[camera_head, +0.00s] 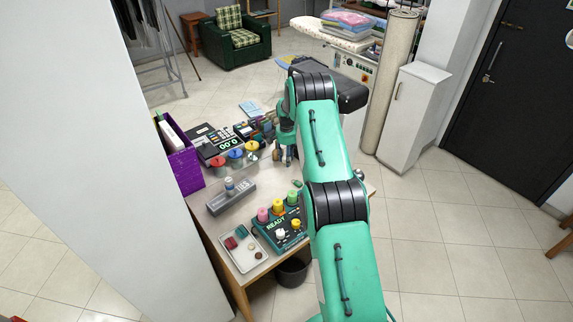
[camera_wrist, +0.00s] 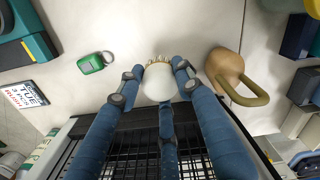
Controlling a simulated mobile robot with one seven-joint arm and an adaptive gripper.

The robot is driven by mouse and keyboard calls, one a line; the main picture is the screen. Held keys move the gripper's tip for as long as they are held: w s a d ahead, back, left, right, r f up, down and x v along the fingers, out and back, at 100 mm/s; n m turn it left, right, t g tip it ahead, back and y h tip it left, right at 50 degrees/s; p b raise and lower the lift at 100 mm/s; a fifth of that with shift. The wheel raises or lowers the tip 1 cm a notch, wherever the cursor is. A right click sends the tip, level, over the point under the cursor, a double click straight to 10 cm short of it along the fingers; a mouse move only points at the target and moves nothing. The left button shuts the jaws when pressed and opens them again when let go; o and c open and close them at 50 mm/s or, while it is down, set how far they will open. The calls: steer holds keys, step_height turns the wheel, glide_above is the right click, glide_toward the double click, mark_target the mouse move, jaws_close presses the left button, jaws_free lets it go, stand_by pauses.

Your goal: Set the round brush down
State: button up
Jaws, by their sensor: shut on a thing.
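The round brush (camera_wrist: 158,84) is in the wrist view, with a pale round body and tan bristles along its far edge. My gripper (camera_wrist: 158,75) is shut on it, with blue fingers at its left and right sides and a third below it. The brush is over the pale counter top; I cannot tell whether it touches it. In the head view my gripper (camera_head: 289,153) is low over the counter (camera_head: 232,212), right of the coloured-lid jars, and the brush cannot be made out there.
A tan rounded object with an olive handle (camera_wrist: 228,72) stands close right of the brush. A green padlock-shaped item (camera_wrist: 92,63) lies to the left, with bare counter between. A dark green button box (camera_head: 284,222), a grey tray (camera_head: 231,196) and a purple bin (camera_head: 181,160) also occupy the counter.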

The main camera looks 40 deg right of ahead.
steer(key=shift+f, duration=1.65)
steer(key=shift+f, duration=0.15)
steer(key=o, duration=1.1)
steer(key=shift+o, duration=0.2)
step_height(320, 180, up, 12)
steer(key=shift+r, duration=0.15)
